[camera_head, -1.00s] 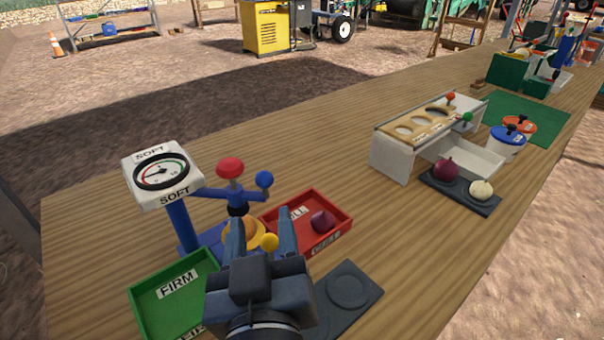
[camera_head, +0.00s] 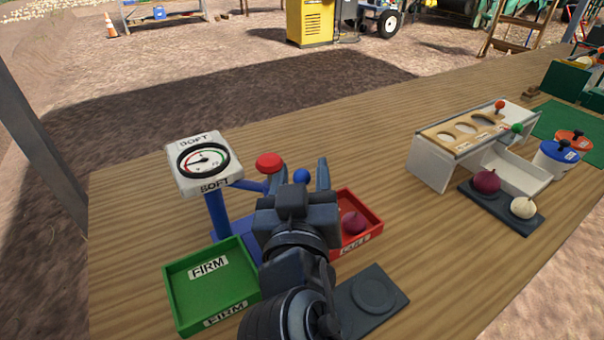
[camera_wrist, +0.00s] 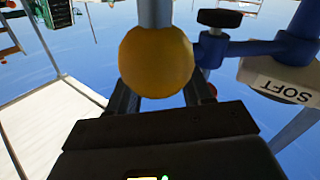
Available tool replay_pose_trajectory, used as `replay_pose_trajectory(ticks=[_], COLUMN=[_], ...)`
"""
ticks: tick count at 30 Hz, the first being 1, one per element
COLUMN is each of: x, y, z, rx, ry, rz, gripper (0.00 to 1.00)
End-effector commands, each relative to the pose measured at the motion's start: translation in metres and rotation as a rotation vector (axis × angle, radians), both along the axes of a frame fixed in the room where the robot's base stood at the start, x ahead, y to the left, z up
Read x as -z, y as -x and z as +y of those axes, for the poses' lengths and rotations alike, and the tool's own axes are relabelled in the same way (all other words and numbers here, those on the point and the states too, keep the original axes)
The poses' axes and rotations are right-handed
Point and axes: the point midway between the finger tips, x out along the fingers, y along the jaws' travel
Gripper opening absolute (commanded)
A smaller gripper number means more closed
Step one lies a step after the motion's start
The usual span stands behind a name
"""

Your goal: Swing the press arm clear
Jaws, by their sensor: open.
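The press stands at the left of the table, with a gauge marked SOFT (camera_head: 203,162) on a blue post. Its blue press arm (camera_head: 250,186) runs right from the post and carries a red knob (camera_head: 269,162). In the wrist view a yellow ball (camera_wrist: 157,62) on a grey rod lies between or just beyond my fingers; contact cannot be told. The blue arm (camera_wrist: 255,46) shows beside it. My gripper and arm hide the press's lower part in the head view.
A green FIRM tray (camera_head: 212,285) lies left of my arm. A red tray (camera_head: 370,212) holding a purple onion (camera_head: 354,223) lies right. A dark plate (camera_head: 372,293) lies in front. A white rack (camera_head: 435,163) stands farther right; the table between is clear.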

Motion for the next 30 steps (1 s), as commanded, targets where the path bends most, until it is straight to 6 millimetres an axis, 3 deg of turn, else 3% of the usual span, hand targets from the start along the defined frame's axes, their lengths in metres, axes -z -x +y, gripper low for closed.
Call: replay_pose_trajectory(ticks=[2,17,30], x=[0.0001,0.0002,0.0006], y=[0.0002,0.0004,-0.0002], z=[0.0,0.0,0.0003], rx=[0.0,0.0,0.004], ry=[0.0,0.0,0.0], rz=[0.0,0.001,0.0], gripper=[0.49,0.01,0.0])
